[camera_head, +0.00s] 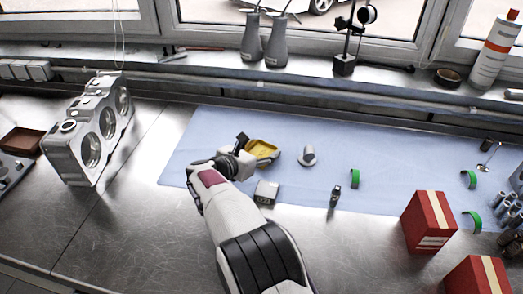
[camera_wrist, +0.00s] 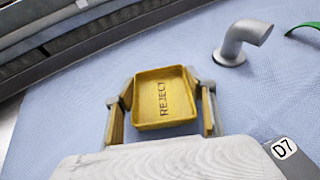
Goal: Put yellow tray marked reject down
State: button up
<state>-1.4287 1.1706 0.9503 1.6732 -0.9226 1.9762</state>
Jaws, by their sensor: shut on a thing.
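The yellow tray marked REJECT (camera_wrist: 165,97) is between the two fingers of my gripper (camera_wrist: 163,105) in the wrist view. The gripper is shut on it, with one finger on each side. The tray's open side and its lettering face the camera. In the head view the tray (camera_head: 261,150) shows just beyond my gripper (camera_head: 245,146), over the blue mat (camera_head: 225,128). I cannot tell whether the tray's underside touches the mat.
A grey bent pipe (camera_head: 308,156) stands right of the tray. A small metal block (camera_head: 266,192) lies close to my wrist. Green half rings (camera_head: 355,178) and red boxes (camera_head: 430,222) are farther right. An engine block (camera_head: 90,138) stands left. The mat's left part is clear.

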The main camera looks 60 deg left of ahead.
jog(key=shift+f, duration=0.2)
dwell(0.3)
jog(key=o, duration=1.3)
jog(key=shift+f, duration=0.1)
jog(key=shift+o, duration=0.2)
jog(key=shift+v, duration=1.1)
jog(key=v, duration=1)
jog(key=shift+w+a, duration=0.1)
